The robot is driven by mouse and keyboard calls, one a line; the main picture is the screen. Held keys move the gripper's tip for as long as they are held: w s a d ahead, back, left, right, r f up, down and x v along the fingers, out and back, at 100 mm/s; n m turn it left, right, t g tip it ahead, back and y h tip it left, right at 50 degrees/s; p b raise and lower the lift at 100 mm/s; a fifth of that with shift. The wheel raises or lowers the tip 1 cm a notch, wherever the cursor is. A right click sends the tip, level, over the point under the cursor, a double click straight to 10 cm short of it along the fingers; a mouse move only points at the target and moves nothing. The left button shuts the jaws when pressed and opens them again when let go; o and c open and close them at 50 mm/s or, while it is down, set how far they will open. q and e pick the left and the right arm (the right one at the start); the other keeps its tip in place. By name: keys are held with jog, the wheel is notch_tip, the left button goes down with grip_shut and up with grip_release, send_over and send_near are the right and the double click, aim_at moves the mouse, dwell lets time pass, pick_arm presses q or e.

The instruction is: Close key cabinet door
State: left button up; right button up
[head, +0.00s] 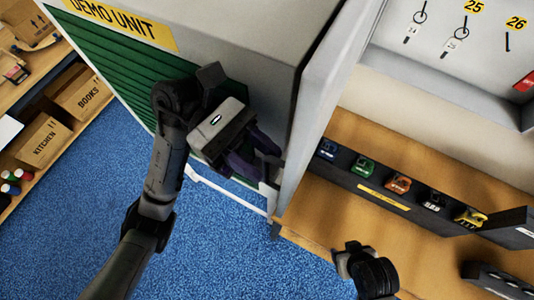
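The key cabinet (451,62) is at the upper right, its pale interior showing keys on hooks under yellow number tags. Its grey door (325,105) stands open, seen at a steep angle, running down to the lower left beside the demo unit. My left gripper (268,163) is on the left side of this door, near its lower outer end, in front of the green shutter. Its dark fingers point toward the door; I cannot tell whether they touch it or how far apart they are. Part of my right arm shows at the bottom, but its gripper cannot be made out.
The demo unit (220,40) with its green shutter stands left of the door. A wooden counter (330,205) below the cabinet carries a dark rack (385,187) with several coloured items. Shelves with cartons (45,140) are at far left. Blue carpet (235,265) is open below.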

pick_arm(q)
jog(key=shift+x, duration=0.8)
grip_shut()
